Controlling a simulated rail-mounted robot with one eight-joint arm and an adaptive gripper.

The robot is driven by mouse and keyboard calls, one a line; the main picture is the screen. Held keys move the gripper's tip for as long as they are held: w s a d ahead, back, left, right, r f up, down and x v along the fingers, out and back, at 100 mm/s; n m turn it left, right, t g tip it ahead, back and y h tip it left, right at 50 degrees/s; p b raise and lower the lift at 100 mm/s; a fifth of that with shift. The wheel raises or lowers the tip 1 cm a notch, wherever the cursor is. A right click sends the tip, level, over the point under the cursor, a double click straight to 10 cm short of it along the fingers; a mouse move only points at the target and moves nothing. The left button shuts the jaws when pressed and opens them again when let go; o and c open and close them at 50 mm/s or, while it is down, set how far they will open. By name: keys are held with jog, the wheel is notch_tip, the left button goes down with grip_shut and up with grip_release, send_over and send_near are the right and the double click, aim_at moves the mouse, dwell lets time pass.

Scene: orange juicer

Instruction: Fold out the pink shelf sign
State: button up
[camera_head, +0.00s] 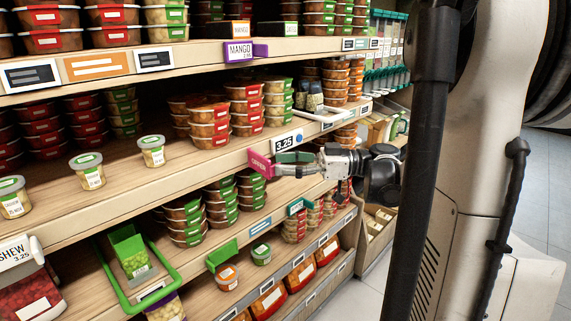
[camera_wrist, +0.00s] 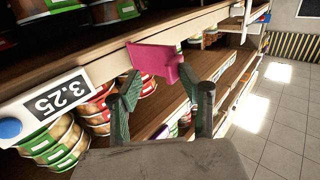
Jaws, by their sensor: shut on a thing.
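The pink shelf sign (camera_head: 261,167) is on the front edge of the middle shelf, just left of my gripper, with white lettering on its face. In the wrist view the pink sign (camera_wrist: 153,62) shows its plain side and stands out from the shelf edge. My gripper (camera_head: 283,164) reaches in from the right with its green fingers at the sign's right part. The exact contact at the fingertips is partly hidden.
A 3.25 price tag (camera_head: 287,142) is just above the gripper on the shelf edge. A purple MANGO sign (camera_head: 240,51) is on the shelf above. Green signs (camera_head: 222,255) and a green-framed holder (camera_head: 137,270) jut out below. The aisle floor (camera_wrist: 270,125) at right is clear.

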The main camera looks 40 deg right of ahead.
jog(key=shift+w+d, duration=0.1)
jog(key=shift+c, duration=0.4)
jog(key=v, duration=1.2)
jog(key=shift+f, duration=0.1)
jog(key=w+a+f+m+g+h+b, duration=0.1)
jog(key=w+a+f+m+g+h, duration=0.2)
jog(key=a, duration=0.7)
jog(key=a+f+m+g+h+b, duration=0.15)
jog(key=a+f, duration=0.35)
jog(key=a, duration=0.5)
jog(key=s+a+r+m+t+h+p, duration=0.1)
jog(key=s+a+m+t+h+p, duration=0.1)
jog(key=s+a+m+h+p, duration=0.4)
jog(key=s+a+m+h, duration=0.1)
jog(key=s+h, duration=0.3)
jog(key=s, duration=0.2)
jog(key=shift+a+r+p, duration=0.2)
jog(key=shift+a+p, duration=0.2)
